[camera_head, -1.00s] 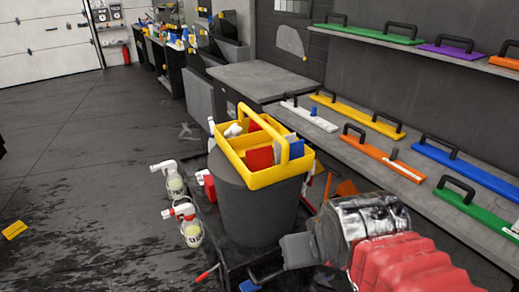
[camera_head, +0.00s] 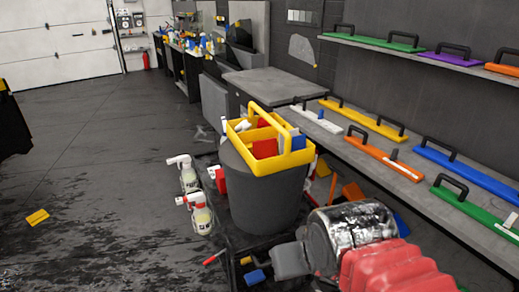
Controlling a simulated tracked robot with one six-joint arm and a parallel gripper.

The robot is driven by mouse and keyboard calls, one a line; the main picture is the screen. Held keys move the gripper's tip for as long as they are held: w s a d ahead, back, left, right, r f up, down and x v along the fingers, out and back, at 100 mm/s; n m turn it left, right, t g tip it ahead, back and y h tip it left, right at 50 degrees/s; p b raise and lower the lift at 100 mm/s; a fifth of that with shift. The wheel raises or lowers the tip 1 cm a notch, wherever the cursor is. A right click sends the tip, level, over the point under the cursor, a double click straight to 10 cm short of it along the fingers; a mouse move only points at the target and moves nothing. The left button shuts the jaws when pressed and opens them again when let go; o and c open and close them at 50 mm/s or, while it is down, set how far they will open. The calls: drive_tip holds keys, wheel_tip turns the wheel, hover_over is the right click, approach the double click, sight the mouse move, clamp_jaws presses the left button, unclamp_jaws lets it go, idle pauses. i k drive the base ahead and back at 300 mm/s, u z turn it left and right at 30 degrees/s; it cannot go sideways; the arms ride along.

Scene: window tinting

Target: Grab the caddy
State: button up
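The yellow caddy (camera_head: 272,162) sits on top of a dark grey round bin (camera_head: 265,202) near the middle of the head view. Its arched handle stands up, and red, blue and white items show inside it. My arm, with a red ribbed sleeve and a silver joint, comes in at the lower right, below and to the right of the caddy. It is apart from the caddy. My gripper's fingertips cannot be made out, so its opening is unclear.
Spray bottles (camera_head: 200,214) with red and white heads stand left of the bin. Shelves on the right hold coloured handled squeegees (camera_head: 383,158). A grey-topped bench (camera_head: 275,84) stands behind the caddy. Open dark floor (camera_head: 110,150) lies left, with a yellow piece (camera_head: 38,217) on it.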

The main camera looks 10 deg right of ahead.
sight(268, 144)
drive_tip(key=u, duration=0.45)
drive_tip(key=k, duration=1)
drive_tip(key=u, duration=0.1)
drive_tip(key=i, duration=0.3)
drive_tip(key=z, duration=0.55)
drive_tip(key=i, duration=1.8)
drive_tip(key=u, duration=0.65)
